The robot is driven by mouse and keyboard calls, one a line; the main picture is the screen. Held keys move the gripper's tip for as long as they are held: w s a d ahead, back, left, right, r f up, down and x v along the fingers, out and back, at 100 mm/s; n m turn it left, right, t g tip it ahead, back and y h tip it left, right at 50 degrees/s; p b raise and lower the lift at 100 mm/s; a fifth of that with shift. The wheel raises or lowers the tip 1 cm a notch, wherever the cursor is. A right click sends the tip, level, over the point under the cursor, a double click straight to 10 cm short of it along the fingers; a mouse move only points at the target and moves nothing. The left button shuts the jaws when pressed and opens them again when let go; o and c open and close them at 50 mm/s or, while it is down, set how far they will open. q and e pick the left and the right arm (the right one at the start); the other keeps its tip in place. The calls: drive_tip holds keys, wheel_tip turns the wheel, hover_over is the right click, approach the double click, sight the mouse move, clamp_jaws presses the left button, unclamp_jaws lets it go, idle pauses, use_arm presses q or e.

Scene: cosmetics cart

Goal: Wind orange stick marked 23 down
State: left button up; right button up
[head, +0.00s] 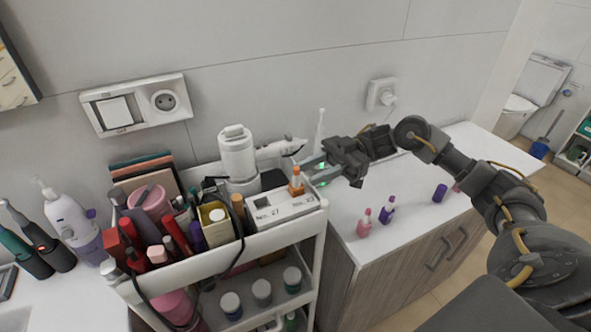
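The orange stick (296,181) stands upright on a white box-like holder (285,208) at the right end of the cart's top. The holder's front carries labels that read No. 27 and No. 23; the stick is above the No. 23 side. My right gripper (309,174) comes in from the right at the height of the stick. Its two fingers are apart and point left, with their tips just right of the stick. I cannot tell whether they touch it. My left gripper is out of view.
The white cart (214,257) is crowded with bottles and tubes left of the holder. A white device (238,155) stands behind it. On the counter (410,195) to the right are a pink bottle (364,223), a purple bottle (387,210) and a dark purple item (440,193).

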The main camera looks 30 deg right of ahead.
sight(296, 185)
drive_tip(key=shift+s+a+p, duration=0.15)
drive_tip(key=shift+a+p, duration=0.5)
drive_tip(key=shift+a, duration=1.7)
clamp_jaws()
